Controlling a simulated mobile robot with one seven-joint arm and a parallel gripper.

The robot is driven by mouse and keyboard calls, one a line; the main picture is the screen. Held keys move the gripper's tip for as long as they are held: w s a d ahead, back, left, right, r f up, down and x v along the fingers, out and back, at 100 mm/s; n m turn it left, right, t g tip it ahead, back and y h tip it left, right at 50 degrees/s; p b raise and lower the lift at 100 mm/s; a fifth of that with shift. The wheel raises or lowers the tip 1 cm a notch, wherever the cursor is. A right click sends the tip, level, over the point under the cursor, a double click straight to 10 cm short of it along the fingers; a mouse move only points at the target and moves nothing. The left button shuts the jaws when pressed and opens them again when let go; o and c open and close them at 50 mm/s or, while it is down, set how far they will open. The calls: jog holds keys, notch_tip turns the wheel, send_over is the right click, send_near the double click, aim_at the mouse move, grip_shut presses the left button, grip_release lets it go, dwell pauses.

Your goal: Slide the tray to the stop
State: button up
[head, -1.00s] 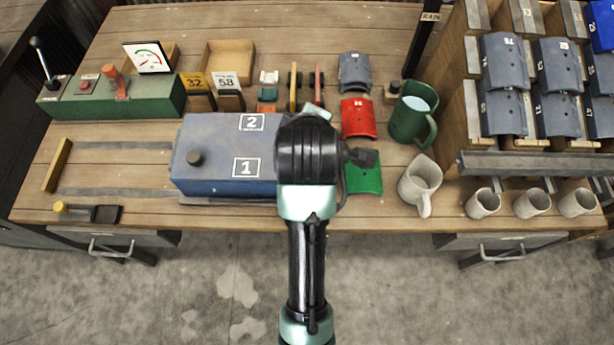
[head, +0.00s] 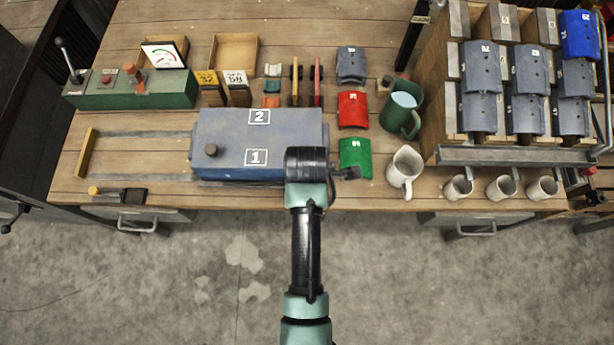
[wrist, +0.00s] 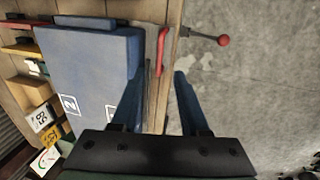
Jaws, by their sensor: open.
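The tray (head: 260,140) is a blue-grey block marked 1 and 2, with a dark knob on its left part. It sits at the right of two grey rails, apart from the light wooden stop (head: 87,152) at their left end. My gripper (wrist: 155,85) is open and empty. In the head view my wrist is over the tray's front right corner and hides the fingers. The wrist view shows the tray (wrist: 85,60) beside the fingers and a red handle (wrist: 161,50) near its front side, ahead of the gap between them. I cannot tell whether the fingers touch anything.
A lever with a red ball (wrist: 222,40) sticks out past the table edge. A yellow-ended tool (head: 118,193) lies below the front rail. The rails left of the tray are clear.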

jog(key=f, duration=0.2)
jog(key=w+f, duration=0.1)
jog(key=f, duration=0.4)
jog(key=shift+w+f, duration=0.15)
jog(key=shift+w, duration=0.1)
grip_shut()
dwell(1.1)
